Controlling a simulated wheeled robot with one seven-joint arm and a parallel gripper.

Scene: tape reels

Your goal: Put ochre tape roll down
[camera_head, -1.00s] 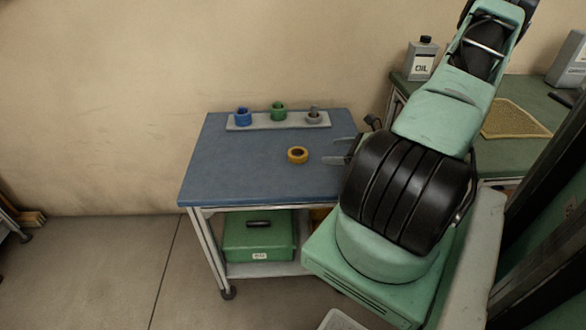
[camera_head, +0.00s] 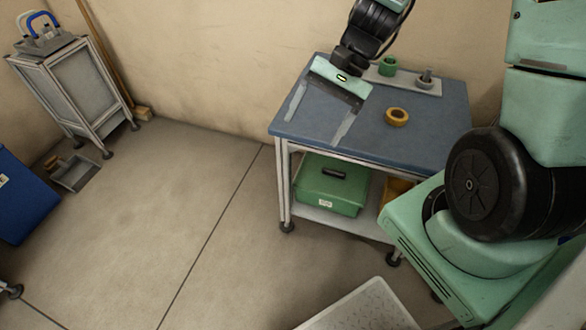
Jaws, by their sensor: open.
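The ochre tape roll (camera_head: 396,117) lies flat on the blue top of the cart (camera_head: 425,148), right of its middle. My gripper (camera_head: 318,124) is open and empty over the left part of the cart top, with its two fingers spread wide and apart from the roll. A pale strip (camera_head: 417,85) at the back of the cart top holds a green roll (camera_head: 387,66) and a grey roll on a peg (camera_head: 425,80). The blue roll is hidden behind my gripper.
A green case (camera_head: 331,185) and an ochre bin (camera_head: 394,190) sit on the cart's lower shelf. A pale tray (camera_head: 362,308) is in front. A grey cabinet (camera_head: 72,88), a dustpan (camera_head: 76,173) and a blue box (camera_head: 25,195) stand at left. The floor between is clear.

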